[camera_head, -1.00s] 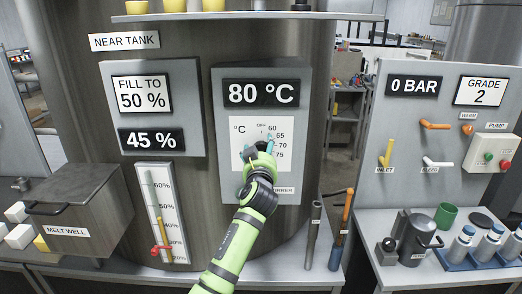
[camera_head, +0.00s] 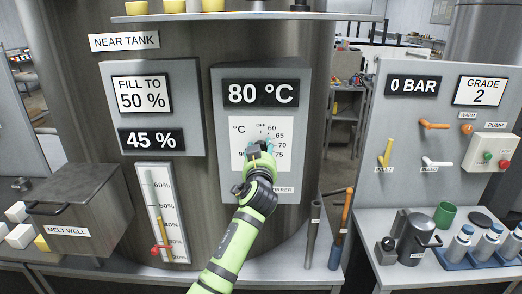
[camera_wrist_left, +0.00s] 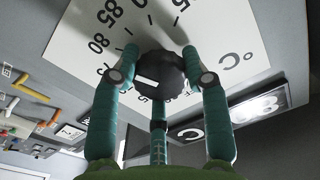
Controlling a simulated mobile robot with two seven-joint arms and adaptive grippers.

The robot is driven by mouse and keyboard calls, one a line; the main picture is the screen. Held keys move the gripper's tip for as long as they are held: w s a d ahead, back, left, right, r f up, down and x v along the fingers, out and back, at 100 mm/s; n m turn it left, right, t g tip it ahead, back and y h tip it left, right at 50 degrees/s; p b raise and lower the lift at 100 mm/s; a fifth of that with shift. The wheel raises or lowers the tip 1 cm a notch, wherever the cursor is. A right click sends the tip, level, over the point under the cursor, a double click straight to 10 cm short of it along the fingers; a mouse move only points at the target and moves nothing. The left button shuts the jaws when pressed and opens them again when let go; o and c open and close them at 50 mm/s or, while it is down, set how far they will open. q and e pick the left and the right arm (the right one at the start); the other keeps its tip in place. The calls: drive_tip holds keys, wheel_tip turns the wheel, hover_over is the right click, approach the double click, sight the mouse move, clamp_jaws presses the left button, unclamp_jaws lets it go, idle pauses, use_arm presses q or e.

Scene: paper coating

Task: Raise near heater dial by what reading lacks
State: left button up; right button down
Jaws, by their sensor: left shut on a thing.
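The near heater panel (camera_head: 290,180) on the tank has a display (camera_head: 261,93) reading 80 °C above a white dial scale (camera_head: 238,133), marked OFF, then 60 upward. My left gripper (camera_head: 262,147) is at the dial and covers its knob in the head view. In the left wrist view the dark round knob (camera_wrist_left: 168,68) sits between the teal fingers of my left gripper (camera_wrist_left: 160,62), which is shut on it. A white mark shows on the knob; the exact value it points at is unclear. My right gripper is out of view.
Left of the heater panel are a FILL TO 50 % sign (camera_head: 141,94), a 45 % display (camera_head: 151,139) and a level gauge (camera_head: 153,190). A melt well box (camera_head: 75,208) stands lower left. A valve panel (camera_head: 400,130) is at the right.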

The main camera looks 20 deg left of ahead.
use_arm(q)
drive_tip(key=m, duration=0.2)
drive_tip(key=m+p, duration=0.1)
drive_tip(key=m, duration=0.1)
drive_tip(key=shift+a+f+m, duration=0.15)
drive_tip(key=shift+f+m, duration=0.15)
drive_tip(key=shift+f, duration=0.05)
drive_tip(key=shift+m+p, duration=1)
drive_tip(key=shift+m, duration=1.5)
drive_tip(key=shift+a, duration=0.1)
drive_tip(key=o, duration=1.1)
drive_tip(key=shift+o, duration=0.3)
drive_tip(key=shift+a+r, duration=0.1)
